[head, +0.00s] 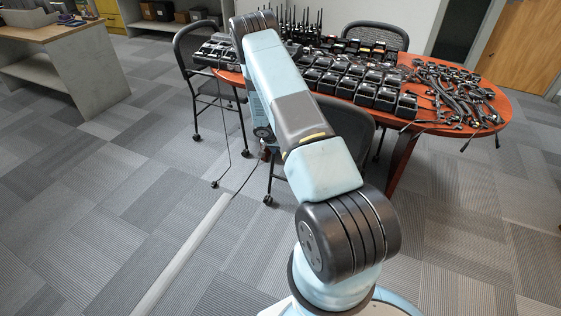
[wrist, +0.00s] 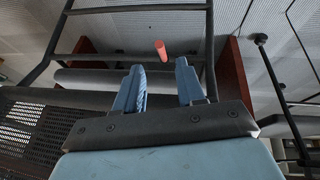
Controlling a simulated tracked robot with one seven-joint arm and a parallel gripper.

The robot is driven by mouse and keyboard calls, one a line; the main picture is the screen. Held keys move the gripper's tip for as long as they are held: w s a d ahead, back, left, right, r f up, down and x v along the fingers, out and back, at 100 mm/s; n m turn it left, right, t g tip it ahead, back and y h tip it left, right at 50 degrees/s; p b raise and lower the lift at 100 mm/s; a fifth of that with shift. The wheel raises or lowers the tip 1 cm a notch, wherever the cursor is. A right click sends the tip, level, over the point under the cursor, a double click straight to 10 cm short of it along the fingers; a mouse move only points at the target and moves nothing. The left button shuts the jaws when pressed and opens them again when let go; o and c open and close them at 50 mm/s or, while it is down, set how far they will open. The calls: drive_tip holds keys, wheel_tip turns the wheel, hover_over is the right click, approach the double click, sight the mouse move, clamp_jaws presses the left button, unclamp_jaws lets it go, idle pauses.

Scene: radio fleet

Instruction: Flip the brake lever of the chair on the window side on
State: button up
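In the wrist view a small salmon-red lever (wrist: 160,47) sticks out just beyond and between my fingertips. It appears to be the brake lever, near the dark tubes of a chair frame (wrist: 140,9). My gripper (wrist: 157,75) is open, its two blue fingers apart, with nothing visible held between them. I cannot tell whether it touches the lever. In the head view my arm reaches toward the table and hides the gripper and lever. Black chairs show at the table's left end (head: 187,47), near side (head: 357,120) and far side (head: 376,31). No window is seen.
The orange-topped table (head: 498,102) holds several radios, chargers and tangled cables. A pale cable cover (head: 182,255) and a thin black cable (head: 247,178) lie on the carpet. A grey desk (head: 78,62) stands at the left. Open carpet lies between.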

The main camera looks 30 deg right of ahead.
drive_tip(key=x, duration=1)
drive_tip(key=shift+c, duration=0.5)
clamp_jaws()
